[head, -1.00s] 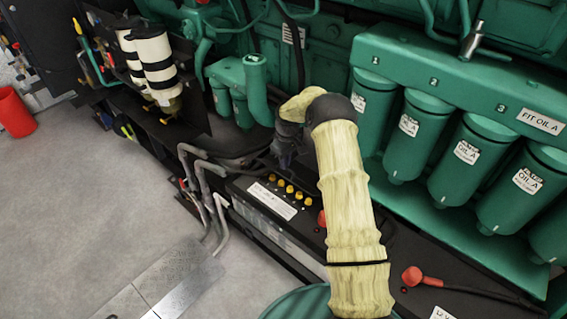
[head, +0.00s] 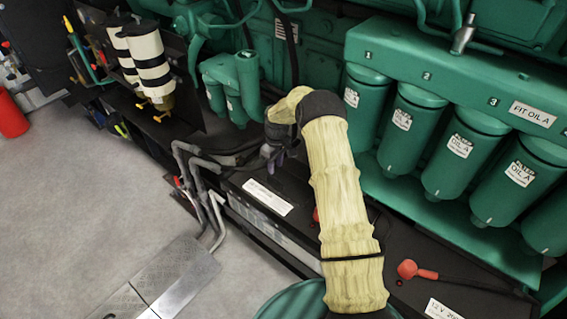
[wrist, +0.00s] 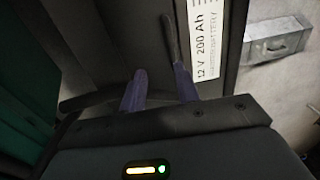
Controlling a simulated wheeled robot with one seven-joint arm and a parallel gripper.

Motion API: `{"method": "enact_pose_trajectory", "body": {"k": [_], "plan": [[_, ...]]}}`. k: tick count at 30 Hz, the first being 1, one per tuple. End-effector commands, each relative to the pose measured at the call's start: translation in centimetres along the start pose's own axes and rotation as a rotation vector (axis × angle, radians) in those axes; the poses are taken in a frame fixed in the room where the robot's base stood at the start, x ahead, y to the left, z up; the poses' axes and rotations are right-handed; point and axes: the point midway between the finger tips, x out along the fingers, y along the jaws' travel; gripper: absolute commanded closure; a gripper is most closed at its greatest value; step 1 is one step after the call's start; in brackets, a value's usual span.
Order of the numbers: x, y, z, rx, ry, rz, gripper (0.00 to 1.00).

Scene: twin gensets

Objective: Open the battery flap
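The black battery (head: 270,233) stands low beside the green engine, with a white label (head: 267,197) on its top near edge. No yellow caps show now; a dark surface, which looks like the flap (head: 292,187) lying down, is behind the label. My gripper (head: 272,159) is over the battery's far left end. In the wrist view its two fingers (wrist: 160,76) stand apart with nothing clearly between them. A thin dark strip (wrist: 170,38) lies just beyond the right fingertip, beside the label reading 12 V 200 Ah (wrist: 208,40). My sleeve hides part of the battery.
Green oil filters (head: 455,155) hang to the right. Grey bent pipes (head: 198,175) rise at the battery's left end. A red terminal cover (head: 408,269) with a cable lies at front right.

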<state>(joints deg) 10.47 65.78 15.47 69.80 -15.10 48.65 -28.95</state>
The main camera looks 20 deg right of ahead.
Motion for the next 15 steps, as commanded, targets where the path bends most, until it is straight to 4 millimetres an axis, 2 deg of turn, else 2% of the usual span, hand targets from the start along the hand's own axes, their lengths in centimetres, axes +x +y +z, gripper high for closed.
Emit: {"method": "enact_pose_trajectory", "body": {"k": [6,15], "plan": [[2.1,-1.9,-0.2,-0.004,-0.003,0.085,0.68],[3.6,-3.2,-0.6,-0.010,0.001,0.271,0.68]]}}
